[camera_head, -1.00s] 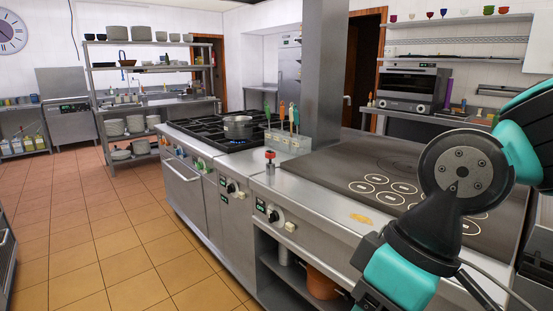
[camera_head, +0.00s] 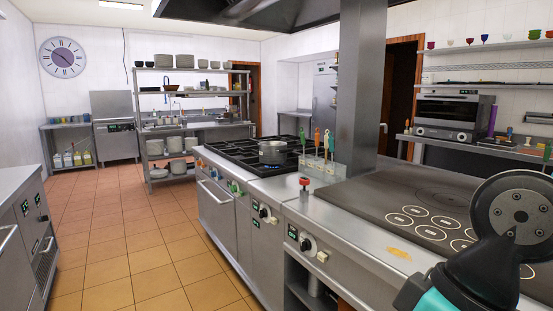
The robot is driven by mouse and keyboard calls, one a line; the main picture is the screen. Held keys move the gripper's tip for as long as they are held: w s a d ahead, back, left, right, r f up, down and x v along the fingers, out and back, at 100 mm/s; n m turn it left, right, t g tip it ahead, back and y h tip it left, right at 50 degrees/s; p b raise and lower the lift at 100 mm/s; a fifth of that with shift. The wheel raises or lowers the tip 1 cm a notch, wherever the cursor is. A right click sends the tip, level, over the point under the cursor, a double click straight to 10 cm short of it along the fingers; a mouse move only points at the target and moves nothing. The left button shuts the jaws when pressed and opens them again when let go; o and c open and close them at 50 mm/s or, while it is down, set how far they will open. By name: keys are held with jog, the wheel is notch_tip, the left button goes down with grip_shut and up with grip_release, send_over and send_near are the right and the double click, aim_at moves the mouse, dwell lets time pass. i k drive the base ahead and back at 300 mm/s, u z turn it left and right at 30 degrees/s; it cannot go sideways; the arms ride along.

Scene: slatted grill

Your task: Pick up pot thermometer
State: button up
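A steel pot (camera_head: 272,151) sits on the black gas hob. Several thin upright tools with coloured handles stand in a metal holder (camera_head: 314,168) beside the hob; one handle is orange (camera_head: 317,137) and one is green (camera_head: 326,138). A small red-topped object (camera_head: 304,183) stands on the steel counter edge in front of the holder. I cannot tell which of these is the pot thermometer; they are too small to read. Part of my arm shows at the lower right, but my gripper is outside the picture.
The cooking line with the gas hob (camera_head: 238,148) and dark griddle plate (camera_head: 385,195) runs along the right, with a steel pillar (camera_head: 361,90) rising from it. A counter with drawers (camera_head: 30,210) stands at the left. The tiled floor (camera_head: 135,240) between is clear. Shelves with plates stand behind.

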aim_at(304, 181)
jog(key=u, duration=0.15)
jog(key=i, duration=0.25)
jog(key=u, duration=0.8)
jog(key=i, duration=1.15)
jog(key=u, duration=0.3)
jog(key=i, duration=1.05)
jog(key=z, duration=1)
jog(key=i, duration=0.8)
jog(key=z, duration=0.6)
